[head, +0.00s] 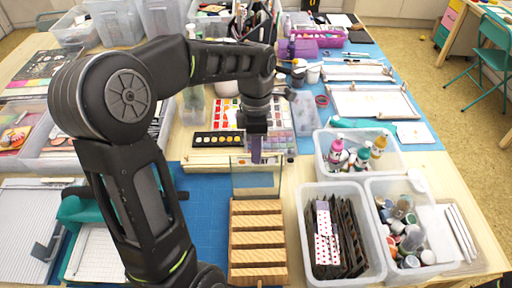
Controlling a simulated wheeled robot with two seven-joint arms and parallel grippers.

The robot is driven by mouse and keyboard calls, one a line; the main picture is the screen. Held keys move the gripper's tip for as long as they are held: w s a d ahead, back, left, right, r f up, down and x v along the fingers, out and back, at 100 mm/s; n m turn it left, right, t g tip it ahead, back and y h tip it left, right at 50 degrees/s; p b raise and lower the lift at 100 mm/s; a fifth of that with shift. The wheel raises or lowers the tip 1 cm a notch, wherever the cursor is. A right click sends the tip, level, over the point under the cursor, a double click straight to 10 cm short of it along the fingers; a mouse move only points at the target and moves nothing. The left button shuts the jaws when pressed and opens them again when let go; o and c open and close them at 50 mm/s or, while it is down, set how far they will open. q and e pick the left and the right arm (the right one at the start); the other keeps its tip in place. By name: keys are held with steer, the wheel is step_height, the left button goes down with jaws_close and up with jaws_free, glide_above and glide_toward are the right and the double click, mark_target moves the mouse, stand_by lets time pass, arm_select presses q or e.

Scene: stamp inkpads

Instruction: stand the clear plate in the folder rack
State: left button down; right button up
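The clear plate (256,181) is see-through and hangs upright in the head view, just beyond the far end of the wooden folder rack (257,240). My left gripper (256,158) points down and is shut on the plate's upper edge. The plate's lower edge is close to the rack's far slats; I cannot tell whether they touch. The rack has several cross slats with slots between them, and the slots I see are empty. My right gripper is not in view.
Right of the rack stand clear bins (343,277) with dark folders and a bin of small jars (408,262). A bin of paint bottles (357,153) is behind them. Paint palettes (217,139) lie behind the plate. Blue mat (207,200) is bare left of the rack.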

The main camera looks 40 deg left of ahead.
arm_select(q)
steer(key=shift+f+b, duration=0.3)
steer(key=shift+f, duration=0.4)
steer(key=c, duration=1.6)
jaws_free()
steer(key=shift+s, duration=0.1)
steer(key=shift+o, duration=0.2)
steer(key=shift+w+a+r+p, duration=0.1)
steer(key=shift+w+r+p, duration=0.05)
steer(key=shift+r+p, duration=1.05)
steer(key=shift+w+a+r+p, duration=0.1)
steer(key=shift+w+r+p, duration=0.05)
steer(key=shift+r+p, duration=1)
steer(key=shift+r, duration=0.1)
